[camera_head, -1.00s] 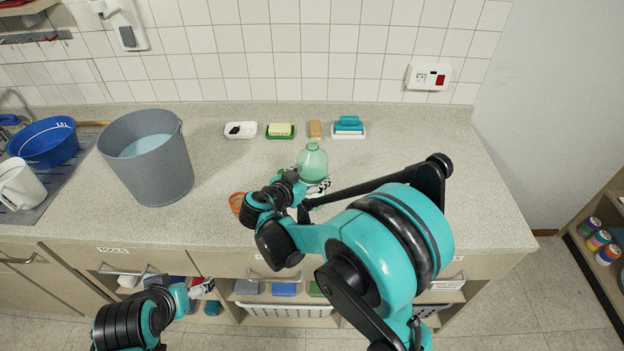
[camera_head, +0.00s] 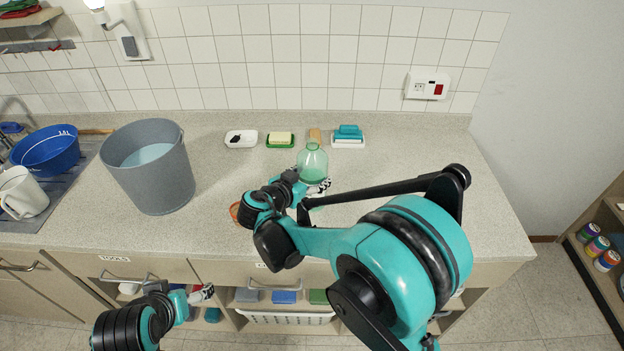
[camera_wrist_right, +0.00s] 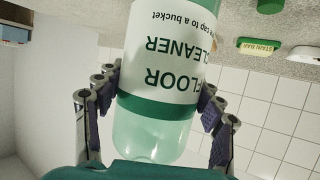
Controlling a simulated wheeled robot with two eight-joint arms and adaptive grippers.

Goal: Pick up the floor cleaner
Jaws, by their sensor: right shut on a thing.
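The floor cleaner, a clear green bottle with a white label (camera_wrist_right: 165,60), is in my right gripper (camera_wrist_right: 155,110). In the right wrist view its label reads upside down, and the fingers stand on both sides of its upper part. In the head view the bottle (camera_head: 312,165) is upright over the front-middle of the counter. My right gripper (camera_head: 315,187) is partly hidden behind its own arm there. I cannot tell the gap under the bottle. My left gripper (camera_head: 203,294) is low in front of the drawers, too small to read.
A grey bucket (camera_head: 165,190) stands left of the bottle. An orange round item (camera_head: 235,213) lies beside my right arm. The counter's right side is clear.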

